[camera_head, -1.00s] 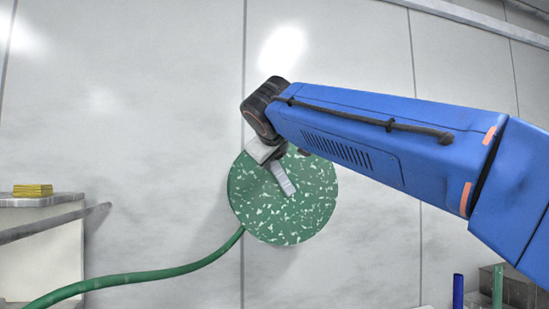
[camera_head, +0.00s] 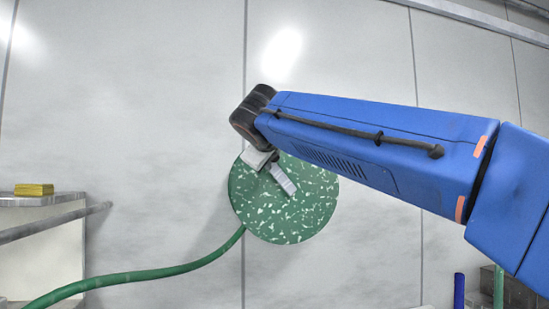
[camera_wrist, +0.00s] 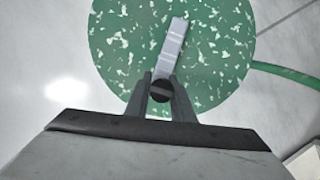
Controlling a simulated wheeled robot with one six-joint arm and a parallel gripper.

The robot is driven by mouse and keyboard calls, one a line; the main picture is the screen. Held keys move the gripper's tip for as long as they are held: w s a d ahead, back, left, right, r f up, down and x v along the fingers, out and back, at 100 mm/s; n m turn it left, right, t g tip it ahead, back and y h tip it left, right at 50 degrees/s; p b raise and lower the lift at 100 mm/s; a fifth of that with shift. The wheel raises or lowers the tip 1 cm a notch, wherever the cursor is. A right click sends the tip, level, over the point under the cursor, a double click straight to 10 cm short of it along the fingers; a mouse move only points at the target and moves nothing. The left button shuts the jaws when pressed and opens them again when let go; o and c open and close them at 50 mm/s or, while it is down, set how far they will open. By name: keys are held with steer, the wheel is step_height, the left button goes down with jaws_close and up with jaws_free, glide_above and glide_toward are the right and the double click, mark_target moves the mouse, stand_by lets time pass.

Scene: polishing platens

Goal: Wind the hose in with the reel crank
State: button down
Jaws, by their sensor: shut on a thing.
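The hose reel (camera_head: 308,212) is a round green disc with pale speckles on the wall, at the middle of the head view. Its light grey crank arm (camera_head: 284,181) slants from upper left to lower right across the disc. My gripper (camera_wrist: 161,87) is shut on the dark crank knob (camera_wrist: 161,92) at one end of the crank arm, in front of the disc. In the head view my gripper (camera_head: 266,161) is at the disc's upper left, and the knob is hidden there. The green hose (camera_head: 150,274) leaves the disc's lower left and curves down to the left.
A yellow block (camera_head: 34,189) lies on a pale cabinet (camera_head: 45,250) at the left, with a grey bar (camera_head: 60,221) in front. A blue post (camera_head: 459,291) and a green post (camera_head: 498,288) stand at the lower right. The wall around the reel is clear.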

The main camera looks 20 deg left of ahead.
steer(key=shift+s+a+f+n+t+h, duration=0.15)
steer(key=shift+s+a+f+n+t, duration=0.3)
steer(key=shift+f+n, duration=0.65)
steer(key=shift+s+a+f+n+t+h, duration=0.15)
steer(key=shift+a+f+n+t, duration=0.4)
steer(key=shift+f+n, duration=0.55)
steer(key=shift+s+a+f+n+t+h, duration=0.1)
steer(key=shift+s+a+f+n+t, duration=0.45)
steer(key=shift+f, duration=0.85)
steer(key=shift+w+a+n, duration=0.1)
steer(key=shift+w+n, duration=0.05)
steer(key=shift+n, duration=0.1)
steer(key=c, duration=1.5)
jaws_free()
steer(key=shift+c, duration=0.2)
steer(key=s+d, duration=0.2)
steer(key=s, duration=1.5)
steer(key=shift+d, duration=0.4)
